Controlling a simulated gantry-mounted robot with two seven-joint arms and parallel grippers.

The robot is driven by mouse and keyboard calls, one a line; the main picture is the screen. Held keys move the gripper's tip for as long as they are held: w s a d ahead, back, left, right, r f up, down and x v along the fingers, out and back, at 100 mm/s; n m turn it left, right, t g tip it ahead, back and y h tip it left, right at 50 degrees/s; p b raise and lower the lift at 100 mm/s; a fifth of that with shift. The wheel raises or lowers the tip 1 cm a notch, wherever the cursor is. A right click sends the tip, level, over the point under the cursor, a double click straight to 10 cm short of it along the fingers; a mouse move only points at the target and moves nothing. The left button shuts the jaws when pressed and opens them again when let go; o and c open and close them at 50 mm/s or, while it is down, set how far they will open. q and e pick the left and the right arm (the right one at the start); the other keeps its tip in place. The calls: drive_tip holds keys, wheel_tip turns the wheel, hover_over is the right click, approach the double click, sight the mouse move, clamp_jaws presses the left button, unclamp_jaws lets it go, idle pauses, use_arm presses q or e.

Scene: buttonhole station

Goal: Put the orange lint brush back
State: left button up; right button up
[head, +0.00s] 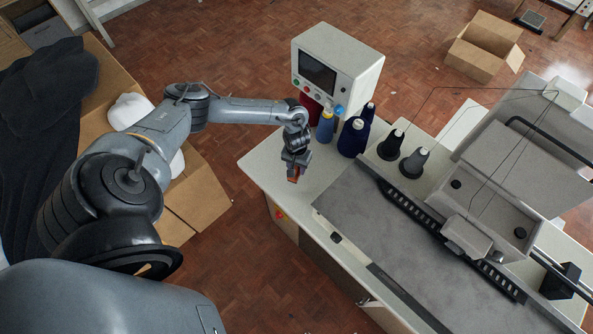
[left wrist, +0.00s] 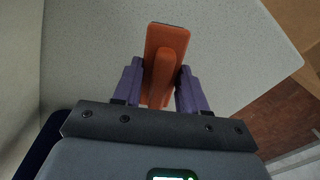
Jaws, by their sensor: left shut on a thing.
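The orange lint brush (left wrist: 168,38) is between the two purple fingers of my left gripper (left wrist: 160,88) in the left wrist view. The gripper is shut on the brush's raised handle, and the flat orange back shows beyond the fingers. In the head view my left gripper (head: 296,166) points down over the near left part of the pale worktable (head: 262,166). Only a small orange bit of the brush (head: 293,179) shows below it. I cannot tell whether the brush touches the tabletop. My right gripper is not in view.
A control box with a screen (head: 335,62) stands behind the gripper. Blue thread cones (head: 353,137) and dark cones (head: 391,145) stand to the right. The grey sewing bed (head: 375,225) lies right of the gripper. An open carton (head: 485,48) is on the floor.

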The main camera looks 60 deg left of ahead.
sight(297, 171)
use_arm(q)
drive_tip(key=shift+f, duration=1.4)
drive_tip(key=shift+f, duration=0.1)
drive_tip(key=o, duration=1)
drive_tip(key=shift+f, duration=0.1)
drive_tip(key=shift+r, duration=0.45)
wheel_tip(297, 171, up, 12)
drive_tip(key=shift+f+p, duration=0.25)
drive_tip(key=shift+p, duration=0.7)
